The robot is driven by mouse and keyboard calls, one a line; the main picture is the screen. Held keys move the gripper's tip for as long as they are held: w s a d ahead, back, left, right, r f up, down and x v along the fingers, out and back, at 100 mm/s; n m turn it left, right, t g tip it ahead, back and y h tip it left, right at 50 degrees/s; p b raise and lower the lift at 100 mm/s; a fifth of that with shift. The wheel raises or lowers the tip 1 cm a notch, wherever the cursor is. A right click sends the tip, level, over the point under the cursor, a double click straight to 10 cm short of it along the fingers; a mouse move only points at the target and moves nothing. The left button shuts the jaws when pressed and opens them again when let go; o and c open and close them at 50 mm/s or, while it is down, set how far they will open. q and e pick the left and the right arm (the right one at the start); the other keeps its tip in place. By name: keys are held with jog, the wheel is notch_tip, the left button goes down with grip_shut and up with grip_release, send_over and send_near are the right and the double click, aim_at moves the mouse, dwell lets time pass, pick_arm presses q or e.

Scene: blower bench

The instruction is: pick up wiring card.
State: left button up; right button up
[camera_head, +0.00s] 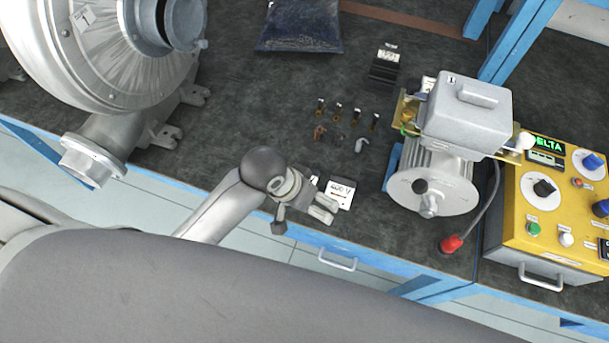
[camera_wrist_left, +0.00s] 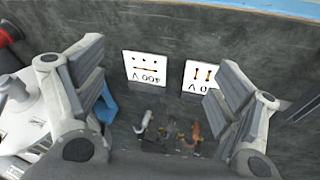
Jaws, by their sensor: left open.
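My right gripper is not in view.
Several small metal links and caps (camera_head: 340,128) lie behind the cards. A motor (camera_head: 436,180) and yellow control box (camera_head: 520,210) stand to the right, a large blower (camera_head: 100,60) to the left. A bag (camera_head: 300,27) and black block (camera_head: 384,66) lie farther back.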

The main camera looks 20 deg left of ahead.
pick_arm(q)
jog(key=w+a+r+n+g+y, duration=0.2)
jog(key=w+a+r+g+y, duration=0.15)
jog(key=w, duration=0.55)
jog(key=shift+t, duration=0.35)
jog(key=f, duration=0.6)
jog(key=a+f+p, duration=0.1)
jog(key=f, duration=0.2)
jog(key=shift+w+f, duration=0.1)
jog(key=shift+f, duration=0.3)
jog(key=c, duration=0.9)
